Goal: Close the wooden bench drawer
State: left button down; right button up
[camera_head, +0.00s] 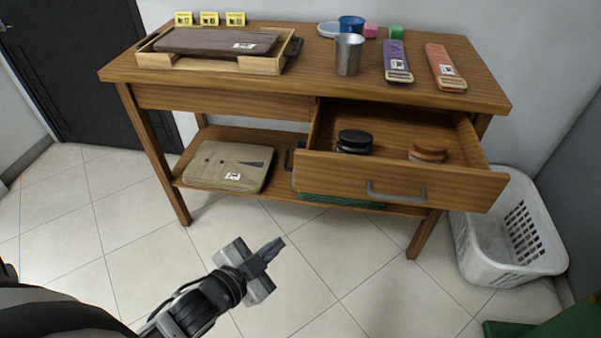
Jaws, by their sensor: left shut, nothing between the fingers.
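The wooden bench (330,88) stands against the wall. Its drawer (335,172) on the right side is pulled out toward me, with a grey bar handle (396,192) on its front. Inside the drawer are a black round item (354,140) and a brown-and-black round item (428,152). My left gripper (272,250) is in front of the bench, low and left of the drawer handle in the picture. It is shut and empty, apart from the drawer. My right gripper is not in view.
A wooden tray (277,66), a metal cup (349,54) and purple and orange folded items stand on the bench top. A folded beige item (230,166) lies on the lower shelf. A white laundry basket (512,232) stands right of the drawer. The floor in front is clear.

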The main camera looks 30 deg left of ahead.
pick_arm(q)
jog(key=w+a+r+m+t+h+b, duration=0.1)
jog(key=a+m+h, duration=0.15)
jog(key=m, duration=0.35)
jog(key=w+a+r+m+t+h, duration=0.1)
jog(key=w+a+m+h, duration=0.1)
jog(key=a+m, duration=0.3)
jog(key=m+h, duration=0.2)
jog(key=m, duration=0.2)
send_near(307, 175)
jog(key=d+r, duration=0.1)
jog(key=d, duration=0.3)
jog(key=shift+g+y, duration=0.25)
jog(key=shift+g, duration=0.05)
jog(key=w, duration=0.4)
jog(key=shift+w+a+f, duration=0.1)
jog(key=shift+w+a, duration=0.05)
jog(key=shift+a, duration=0.2)
jog(key=shift+w+a, duration=0.1)
jog(key=shift+w, duration=0.3)
jog(key=shift+a, duration=0.1)
